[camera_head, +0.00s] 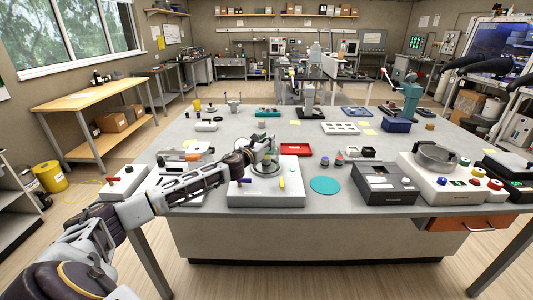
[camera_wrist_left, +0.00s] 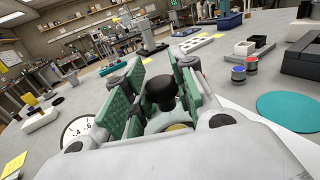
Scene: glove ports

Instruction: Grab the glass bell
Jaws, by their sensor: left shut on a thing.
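The glass bell (camera_head: 265,168) sits on a white device (camera_head: 240,193) near the front edge of the table. In the left wrist view its black knob (camera_wrist_left: 160,91) stands between the green finger pads. My left gripper (camera_head: 265,150) is over the bell, and it also shows in the left wrist view (camera_wrist_left: 158,98), shut on the bell by its knob. The clear glass is hard to make out, and the gripper hides part of it. I cannot tell whether the bell is clear of its base. My right gripper is not in view.
A red tray (camera_head: 296,149) lies behind the device. A teal disc (camera_head: 325,185), small red and blue-topped pots (camera_head: 338,161) and a dark box (camera_head: 386,184) stand to the right. A white dial (camera_wrist_left: 76,129) is beside the gripper. Some grey tabletop is clear.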

